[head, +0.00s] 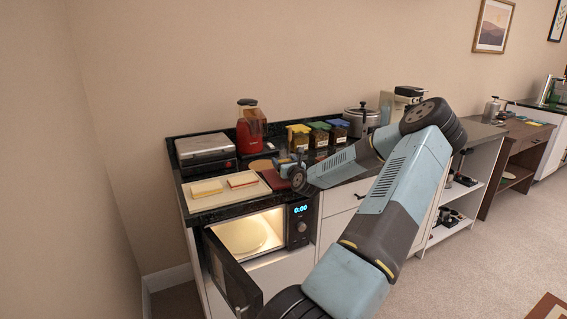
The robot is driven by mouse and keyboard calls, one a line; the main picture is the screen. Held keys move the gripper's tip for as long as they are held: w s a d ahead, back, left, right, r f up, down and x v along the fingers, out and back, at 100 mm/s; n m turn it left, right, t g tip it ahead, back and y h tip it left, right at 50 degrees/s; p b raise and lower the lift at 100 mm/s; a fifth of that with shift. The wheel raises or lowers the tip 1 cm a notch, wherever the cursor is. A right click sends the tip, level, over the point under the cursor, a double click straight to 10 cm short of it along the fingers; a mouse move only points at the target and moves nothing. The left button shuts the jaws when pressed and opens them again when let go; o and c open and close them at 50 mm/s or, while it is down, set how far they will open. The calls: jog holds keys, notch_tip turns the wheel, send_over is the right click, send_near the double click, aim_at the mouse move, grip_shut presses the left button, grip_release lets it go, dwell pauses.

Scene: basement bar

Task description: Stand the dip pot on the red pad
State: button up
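A dark red pad (274,181) lies flat on the black counter, partly hidden by the end of my arm. My gripper (288,163) is small in view, just above or beside the far side of the pad. Its fingers are too small to tell whether they are open or shut, or whether they hold anything. I cannot make out the dip pot for certain; it may be hidden by my gripper or arm. A round tan disc (260,165) lies behind the pad.
A sandwich press (205,148), red appliance (250,130), lidded jars (320,136) and steel pot (361,121) line the back. Below, an open microwave (256,236) has its door (230,275) swung out.

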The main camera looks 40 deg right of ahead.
jog(key=o, duration=0.4)
jog(key=shift+c, duration=0.2)
jog(key=shift+r, duration=0.1)
jog(key=v, duration=1.2)
